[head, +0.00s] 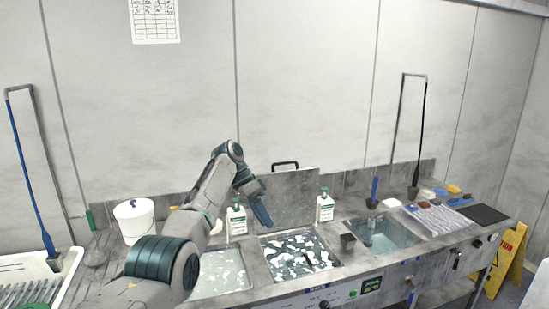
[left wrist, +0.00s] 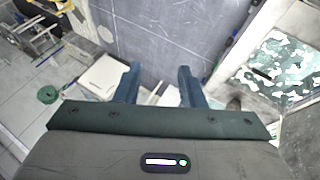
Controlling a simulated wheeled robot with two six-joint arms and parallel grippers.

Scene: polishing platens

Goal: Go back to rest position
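My left gripper (head: 262,214) is at the end of my raised left arm, above the bench and in front of an upright grey panel (head: 297,190). In the left wrist view its two blue fingers (left wrist: 159,84) stand apart with nothing between them. A grey tiled surface fills the view beyond the fingertips, and a basin with pale flakes (left wrist: 282,66) is at the right. My right gripper is not in the head view or the left wrist view.
The bench holds a left basin (head: 222,284), a flake-covered middle basin (head: 297,255) and a right basin (head: 390,236). White bottles (head: 237,222) (head: 325,209) stand behind them. A white bucket (head: 134,222) is at left; a yellow sign (head: 504,262) stands at right.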

